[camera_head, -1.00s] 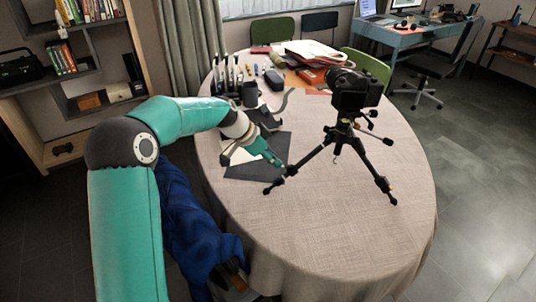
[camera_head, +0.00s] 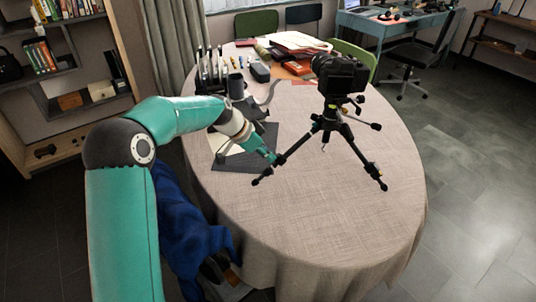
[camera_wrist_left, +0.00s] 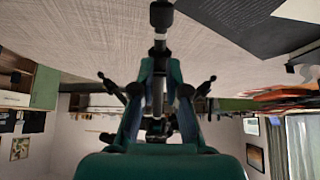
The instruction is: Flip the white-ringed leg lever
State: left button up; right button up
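The black tripod (camera_head: 328,123) stands on the table with its legs spread and a camera (camera_head: 340,75) on top. Its near-left leg (camera_head: 301,144) runs down to a foot by the table's left side. My left gripper (camera_head: 272,158) is at the lower part of this leg. In the left wrist view the gripper (camera_wrist_left: 160,68) has its teal fingertips a little apart, one on each side of the leg, whose foot end (camera_wrist_left: 161,14) points up in the picture. A pale ring (camera_wrist_left: 160,37) shows on that leg. The lever itself cannot be made out. My right gripper is not in view.
A dark sheet (camera_head: 240,161) lies beside my gripper on the round table (camera_head: 310,225). A mug (camera_head: 236,86), a pen rack (camera_head: 212,75) and papers (camera_head: 300,42) stand behind. The table's front and right are clear.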

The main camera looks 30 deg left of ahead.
pick_arm(q)
jog(key=shift+w+d+r, duration=0.2)
jog(key=shift+w+r, duration=0.1)
jog(key=shift+r, duration=0.3)
dwell(1.3)
jog(key=shift+w+d+r, duration=0.25)
jog(key=shift+w+r, duration=0.05)
jog(key=shift+w, duration=0.1)
dwell(1.2)
jog(key=o, duration=0.5)
dwell(0.3)
jog(key=shift+p+v, duration=0.4)
jog(key=shift+v, duration=2.6)
